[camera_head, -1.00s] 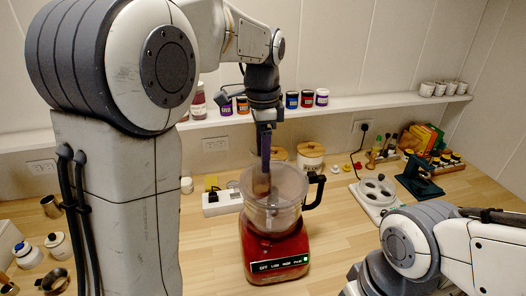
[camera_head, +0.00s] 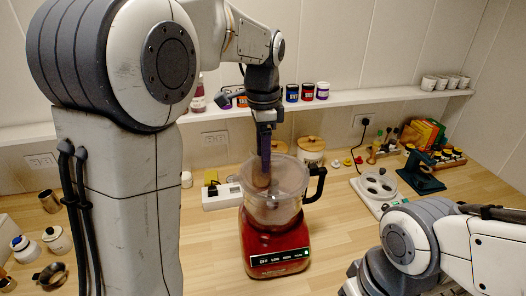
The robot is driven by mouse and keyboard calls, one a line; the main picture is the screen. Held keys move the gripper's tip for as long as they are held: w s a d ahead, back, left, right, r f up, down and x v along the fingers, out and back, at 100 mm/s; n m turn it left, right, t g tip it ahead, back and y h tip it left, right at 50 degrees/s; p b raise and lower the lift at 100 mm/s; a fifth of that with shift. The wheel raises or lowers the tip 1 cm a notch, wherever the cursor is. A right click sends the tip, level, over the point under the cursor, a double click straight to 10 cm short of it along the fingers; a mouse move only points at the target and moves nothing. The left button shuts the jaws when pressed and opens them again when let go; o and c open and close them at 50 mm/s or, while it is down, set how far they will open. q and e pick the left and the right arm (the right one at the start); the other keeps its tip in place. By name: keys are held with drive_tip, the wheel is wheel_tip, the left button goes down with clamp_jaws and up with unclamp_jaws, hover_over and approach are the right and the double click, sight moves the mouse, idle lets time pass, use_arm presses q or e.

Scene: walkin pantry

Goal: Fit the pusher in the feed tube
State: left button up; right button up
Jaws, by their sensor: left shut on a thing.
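The food processor has a red base (camera_head: 275,245) and a clear bowl (camera_head: 290,205) with a dark handle on its right. It stands upright on the wooden counter, in the middle of the head view. My left gripper (camera_head: 265,148) points down above the bowl's top, its dark fingers close together. It is shut on a brownish piece, likely the pusher (camera_head: 261,178), which overlaps the clear upper part of the processor. The feed tube is hard to make out there, and I cannot tell whether the piece is inside it or in front of it. My right gripper is out of view.
A power strip (camera_head: 222,196) lies left of the processor. A lidded pot (camera_head: 311,150) stands behind. Small metal pots are at far left. The counter in front is clear.

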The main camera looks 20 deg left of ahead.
use_arm(q)
drive_tip(key=shift+f+b, duration=0.75)
drive_tip(key=shift+f, duration=0.5)
drive_tip(key=o, duration=1.4)
wheel_tip(320, 180, up, 11)
drive_tip(key=shift+f, duration=0.2)
drive_tip(key=s+d+f+n+b, duration=0.2)
drive_tip(key=s+d+f, duration=0.6)
drive_tip(key=d+f, duration=0.25)
drive_tip(key=s+d+f+n, duration=0.1)
drive_tip(key=s+f, duration=0.3)
drive_tip(key=s, duration=0.1)
drive_tip(key=s+d+f, duration=0.1)
drive_tip(key=s+f, duration=0.3)
drive_tip(key=s, duration=0.1)
drive_tip(key=s+d+f+n+h, duration=0.1)
drive_tip(key=s+f, duration=0.3)
drive_tip(key=s, duration=0.1)
drive_tip(key=shift+s+d+n+b, duration=0.15)
drive_tip(key=shift+s+n+b, duration=0.15)
drive_tip(key=shift+s+b, duration=0.1)
